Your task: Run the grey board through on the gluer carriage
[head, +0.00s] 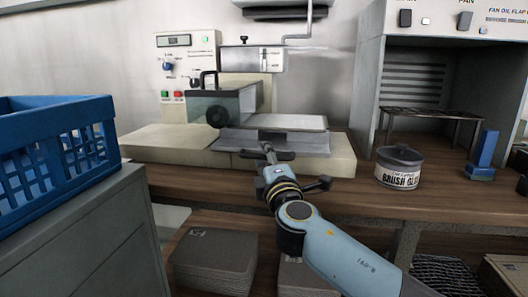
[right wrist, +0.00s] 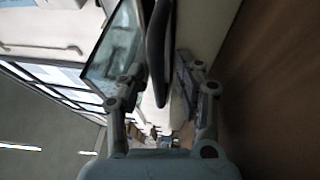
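The gluer (head: 190,75) stands on the bench against the wall, with a cream base and a control panel. Its carriage (head: 262,141) is a grey plate at the front, in front of a dark box with a black handle. A flat pale grey panel (head: 287,122) lies just above the carriage; I cannot tell whether it is the grey board or part of the machine. My right gripper (head: 268,156) is at the carriage's front edge. In the right wrist view its fingers (right wrist: 160,88) are apart, with a dark curved bar (right wrist: 160,55) between them. My left gripper is out of view.
A blue crate (head: 55,165) sits on a grey cabinet at left. A brush glue tub (head: 399,168) and a blue block (head: 483,150) stand at right, before a grey hood with a wire rack (head: 430,113). Stacks of grey sheets (head: 215,262) lie under the bench.

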